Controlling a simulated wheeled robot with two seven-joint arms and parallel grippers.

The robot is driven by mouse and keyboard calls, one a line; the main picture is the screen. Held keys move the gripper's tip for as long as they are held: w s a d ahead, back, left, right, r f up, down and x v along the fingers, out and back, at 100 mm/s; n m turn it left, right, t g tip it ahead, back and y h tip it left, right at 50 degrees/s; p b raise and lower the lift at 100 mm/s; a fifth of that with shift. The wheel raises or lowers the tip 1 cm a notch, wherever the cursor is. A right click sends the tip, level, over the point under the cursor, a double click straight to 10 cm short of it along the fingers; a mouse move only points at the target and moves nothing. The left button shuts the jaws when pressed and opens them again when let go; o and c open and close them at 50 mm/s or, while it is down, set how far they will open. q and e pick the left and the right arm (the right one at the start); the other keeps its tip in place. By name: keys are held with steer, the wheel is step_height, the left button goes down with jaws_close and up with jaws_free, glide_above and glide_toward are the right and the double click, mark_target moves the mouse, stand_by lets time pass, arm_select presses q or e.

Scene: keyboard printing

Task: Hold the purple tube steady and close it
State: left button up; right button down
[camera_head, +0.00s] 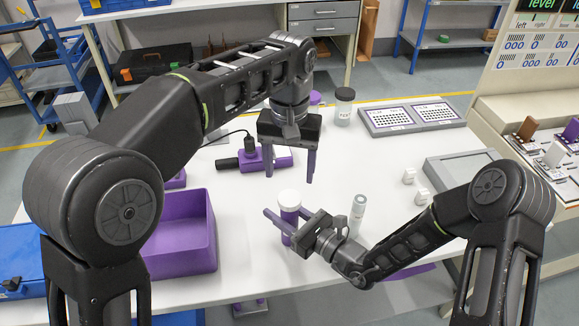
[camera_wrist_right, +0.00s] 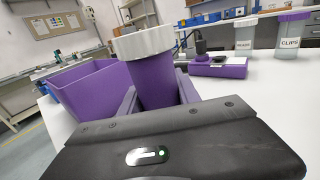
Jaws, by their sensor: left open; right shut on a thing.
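The purple tube (camera_head: 288,218) stands upright on the white table in the head view, with a white ribbed cap (camera_head: 290,198) on its top. In the right wrist view the tube (camera_wrist_right: 154,84) and its cap (camera_wrist_right: 143,42) show close up; I cannot tell how tightly the cap sits. My right gripper (camera_head: 282,228) is shut on the tube's body, with a finger on each side below the cap. My left gripper (camera_head: 290,178) is open and empty, pointing down above and slightly behind the cap, apart from it.
A purple bin (camera_head: 183,237) stands left of the tube. A purple device with a black part (camera_head: 262,160) lies behind it. A clear small tube (camera_head: 357,212) and white cubes (camera_head: 422,196) stand to the right.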

mark_target(289, 198)
arm_select(q)
steer(key=shift+f, duration=0.1)
steer(key=shift+f, duration=3.9)
jaws_close()
steer(key=shift+o, duration=0.7)
jaws_free()
